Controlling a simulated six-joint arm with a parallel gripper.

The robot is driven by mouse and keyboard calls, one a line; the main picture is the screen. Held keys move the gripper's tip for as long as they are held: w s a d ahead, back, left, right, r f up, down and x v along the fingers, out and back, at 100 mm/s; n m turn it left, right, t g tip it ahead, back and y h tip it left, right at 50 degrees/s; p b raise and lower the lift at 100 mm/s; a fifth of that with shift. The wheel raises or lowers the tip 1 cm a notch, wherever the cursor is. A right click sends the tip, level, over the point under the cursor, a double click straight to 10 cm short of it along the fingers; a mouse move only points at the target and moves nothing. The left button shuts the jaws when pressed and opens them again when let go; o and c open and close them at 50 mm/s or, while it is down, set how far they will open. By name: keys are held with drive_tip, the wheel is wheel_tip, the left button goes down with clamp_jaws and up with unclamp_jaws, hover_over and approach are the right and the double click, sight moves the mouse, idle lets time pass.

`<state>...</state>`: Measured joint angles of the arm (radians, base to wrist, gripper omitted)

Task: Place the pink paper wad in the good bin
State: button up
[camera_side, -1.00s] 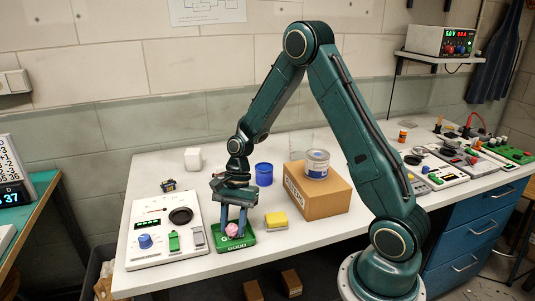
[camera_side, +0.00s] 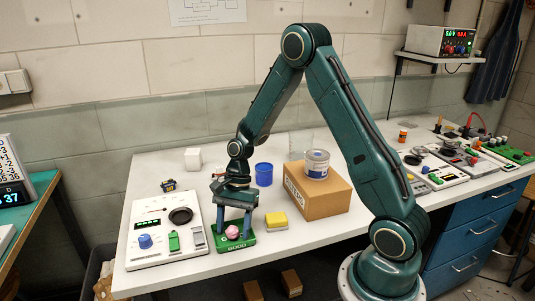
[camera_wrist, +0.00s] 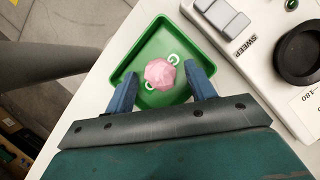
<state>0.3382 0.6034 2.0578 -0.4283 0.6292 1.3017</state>
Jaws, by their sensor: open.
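The pink paper wad (camera_side: 232,231) lies in the green good bin (camera_side: 249,241), a shallow tray marked GOOD at the front of the bench. In the wrist view the wad (camera_wrist: 160,74) rests on the floor of the bin (camera_wrist: 148,36), among its white letters. My gripper (camera_side: 233,232) points down over the bin. Its blue fingers stand wide apart, one on each side of the wad, and in the wrist view the open gripper (camera_wrist: 160,78) shows gaps between the fingers and the wad.
A white panel with a blue knob (camera_side: 145,241) lies left of the bin. A yellow sponge (camera_side: 276,219) and a cardboard box (camera_side: 318,197) with a can (camera_side: 316,164) on it are to the right. A blue cup (camera_side: 264,174) and a white block (camera_side: 193,159) stand behind.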

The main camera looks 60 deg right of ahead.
drive_tip(key=shift+r, duration=0.15)
drive_tip(key=v, duration=1.2)
drive_tip(key=shift+a+r, duration=0.1)
idle(0.3)
drive_tip(key=s+a+r+n+t+h, duration=0.3)
drive_tip(key=s+a+r+n, duration=0.5)
drive_tip(key=r, duration=0.3)
drive_tip(key=s+r+n+t+h, duration=0.1)
drive_tip(key=s+n+t, duration=0.2)
drive_tip(key=s+n, duration=0.5)
drive_tip(key=s, duration=0.4)
drive_tip(key=shift+s+r+h, duration=0.2)
drive_tip(key=shift+r+h, duration=0.1)
drive_tip(key=shift+r, duration=0.1)
